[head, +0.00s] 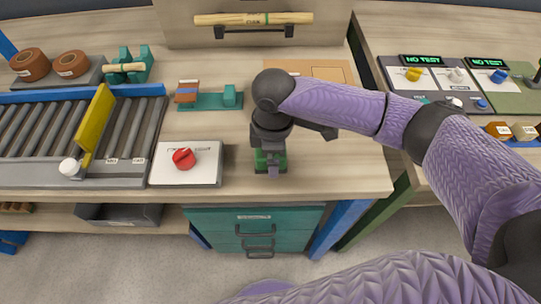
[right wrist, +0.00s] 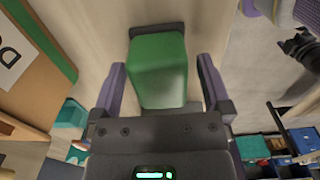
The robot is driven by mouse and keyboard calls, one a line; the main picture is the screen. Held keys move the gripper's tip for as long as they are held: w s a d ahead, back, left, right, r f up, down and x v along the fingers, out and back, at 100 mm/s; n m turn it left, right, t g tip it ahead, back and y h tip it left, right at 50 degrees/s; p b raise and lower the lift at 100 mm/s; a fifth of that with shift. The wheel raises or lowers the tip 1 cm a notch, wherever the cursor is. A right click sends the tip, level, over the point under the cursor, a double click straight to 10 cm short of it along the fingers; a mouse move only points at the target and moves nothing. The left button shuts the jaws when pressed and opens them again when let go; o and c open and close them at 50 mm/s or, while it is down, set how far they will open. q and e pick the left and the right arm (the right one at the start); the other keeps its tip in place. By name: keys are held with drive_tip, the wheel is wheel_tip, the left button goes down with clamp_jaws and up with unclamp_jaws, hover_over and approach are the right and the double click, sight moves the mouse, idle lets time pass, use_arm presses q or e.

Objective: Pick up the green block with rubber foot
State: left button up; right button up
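The green block (head: 262,161) stands on the wooden bench near its front edge, mostly hidden under my right gripper (head: 270,152) in the head view. In the right wrist view the green block (right wrist: 158,72) lies between the two fingers of my right gripper (right wrist: 163,78). A dark rubber foot (right wrist: 157,29) shows at the block's far end. The fingers are apart, with a gap visible between the block and the right-hand finger. The gap on the left is narrower. My left gripper is in neither view.
A white panel with a red knob (head: 184,159) sits left of the block. A teal holder (head: 213,101) and an orange-brown board (head: 312,70) lie behind. A roller conveyor (head: 40,130) with a yellow gate is at left. Teal drawers (head: 254,218) are below the bench.

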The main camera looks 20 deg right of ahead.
drive_tip(key=c, duration=1.2)
